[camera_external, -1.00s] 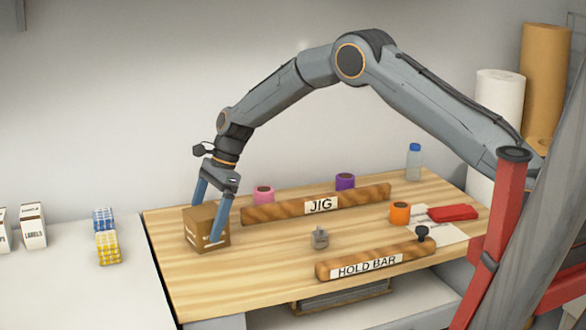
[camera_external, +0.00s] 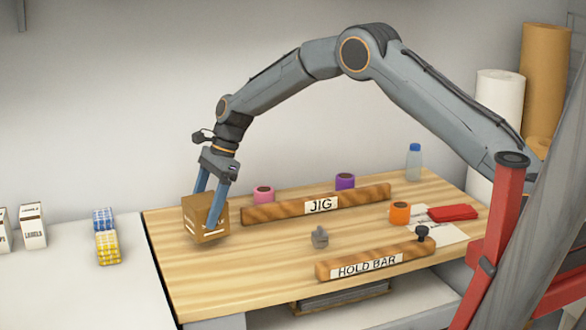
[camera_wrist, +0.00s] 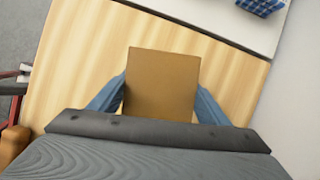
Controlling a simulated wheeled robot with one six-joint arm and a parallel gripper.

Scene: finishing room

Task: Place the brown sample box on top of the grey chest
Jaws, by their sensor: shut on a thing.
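The brown sample box (camera_external: 195,230) is held between the blue fingers of my gripper (camera_external: 204,212) at the left end of the wooden bench top. It looks slightly tilted and a little above the wood. In the wrist view the box's plain brown top (camera_wrist: 162,80) lies between the fingers of my gripper (camera_wrist: 161,98), one on each side. I cannot make out a grey chest for certain. A small grey object (camera_external: 320,238) stands mid-bench, too small to identify.
A JIG bar (camera_external: 275,211) and a HOLD BAR (camera_external: 345,268) lie on the bench top (camera_external: 200,285). Pink (camera_external: 264,194), purple (camera_external: 345,181) and orange (camera_external: 400,211) rolls and a bottle (camera_external: 414,160) stand around them. Left, a white counter (camera_external: 60,295) holds small cartons (camera_external: 107,248).

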